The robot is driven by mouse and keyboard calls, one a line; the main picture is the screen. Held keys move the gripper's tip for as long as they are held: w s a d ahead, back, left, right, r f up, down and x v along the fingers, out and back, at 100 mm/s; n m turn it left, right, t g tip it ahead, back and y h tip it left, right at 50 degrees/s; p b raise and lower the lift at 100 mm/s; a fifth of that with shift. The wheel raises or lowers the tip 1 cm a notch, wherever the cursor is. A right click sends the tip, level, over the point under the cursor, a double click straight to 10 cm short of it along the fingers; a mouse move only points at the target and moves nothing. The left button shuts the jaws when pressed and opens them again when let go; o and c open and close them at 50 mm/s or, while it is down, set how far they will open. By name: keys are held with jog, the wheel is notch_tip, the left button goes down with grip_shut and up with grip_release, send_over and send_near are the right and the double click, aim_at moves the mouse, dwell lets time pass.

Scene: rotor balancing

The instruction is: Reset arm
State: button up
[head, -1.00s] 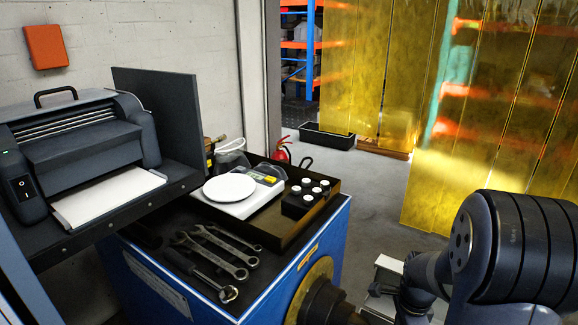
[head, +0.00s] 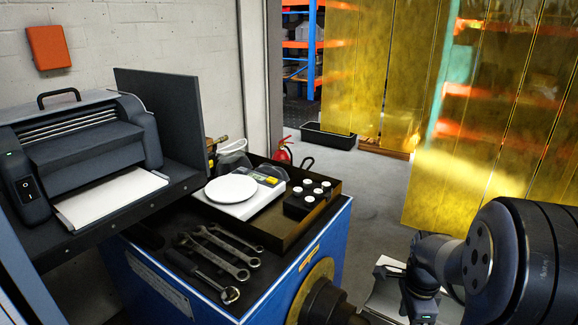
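My arm (head: 510,262) shows at the lower right of the head view, as dark rounded links. A smaller dark part of it (head: 428,285) hangs beside the large link, above the grey floor. My gripper's fingers cannot be made out in this view, so I cannot see whether anything is held.
A blue cabinet (head: 165,295) carries wrenches (head: 222,255), a white round-plate scale (head: 232,188) and a block of white-topped pieces (head: 308,198). A printer-like machine (head: 85,150) stands at left. A brass-coloured disc on a dark shaft (head: 318,285) is in front.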

notch_tip(320, 180, up, 6)
notch_tip(320, 180, down, 11)
jog(key=shift+s+f+b, duration=0.1)
jog(key=shift+f+b, duration=0.1)
jog(key=shift+b, duration=0.2)
jog(key=shift+f, duration=0.2)
jog(key=n, duration=0.5)
jog(key=shift+s+n, duration=0.1)
jog(key=shift+n, duration=0.3)
jog(key=n, duration=0.5)
jog(key=shift+s+d, duration=0.1)
jog(key=n, duration=0.4)
jog(key=shift+d+n+b, duration=0.1)
jog(key=shift+n+b, duration=0.25)
jog(key=shift+n, duration=0.05)
jog(key=n, duration=0.3)
jog(key=shift+d+n, duration=0.1)
jog(key=shift+n, duration=0.3)
jog(key=shift+r, duration=0.65)
